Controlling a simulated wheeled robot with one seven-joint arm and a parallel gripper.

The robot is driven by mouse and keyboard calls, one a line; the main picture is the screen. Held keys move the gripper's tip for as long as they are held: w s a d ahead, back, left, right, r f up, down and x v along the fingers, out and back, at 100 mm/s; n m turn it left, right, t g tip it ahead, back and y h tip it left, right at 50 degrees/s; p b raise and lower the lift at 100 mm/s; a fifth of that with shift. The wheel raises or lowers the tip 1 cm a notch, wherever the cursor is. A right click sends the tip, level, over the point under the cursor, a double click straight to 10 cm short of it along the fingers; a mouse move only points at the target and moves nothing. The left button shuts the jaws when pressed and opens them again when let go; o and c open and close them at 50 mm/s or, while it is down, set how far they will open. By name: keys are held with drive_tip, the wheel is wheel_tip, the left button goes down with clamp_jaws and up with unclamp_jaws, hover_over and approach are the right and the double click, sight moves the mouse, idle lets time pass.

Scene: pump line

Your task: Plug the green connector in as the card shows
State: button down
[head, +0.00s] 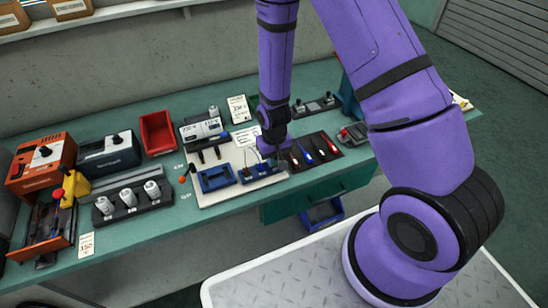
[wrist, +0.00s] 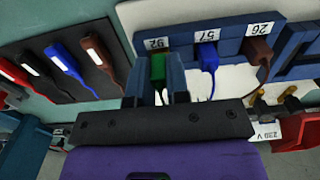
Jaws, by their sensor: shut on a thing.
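The connector is at the leftmost position of the blue socket block (wrist: 230,44), under a label that looks like 92. I cannot tell whether it is seated or just in front. A blue connector (wrist: 208,57) is at the middle label, 57, and a brown connector (wrist: 257,50) at the right label, 26. In the head view my gripper (head: 270,153) is low over the white board (head: 212,196). White cards (head: 239,108) lie behind it, their print too small to read.
A red bin (head: 157,133) and a rack of white cylinders (head: 131,202) stand to the left.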

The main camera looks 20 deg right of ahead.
drive_tip(key=shift+f, duration=0.3)
idle(0.5)
idle(0.4)
drive_tip(key=c, duration=1.4)
unclamp_jaws()
drive_tip(key=shift+r, duration=0.15)
drive_tip(key=shift+r, duration=2.05)
drive_tip(key=o, duration=0.6)
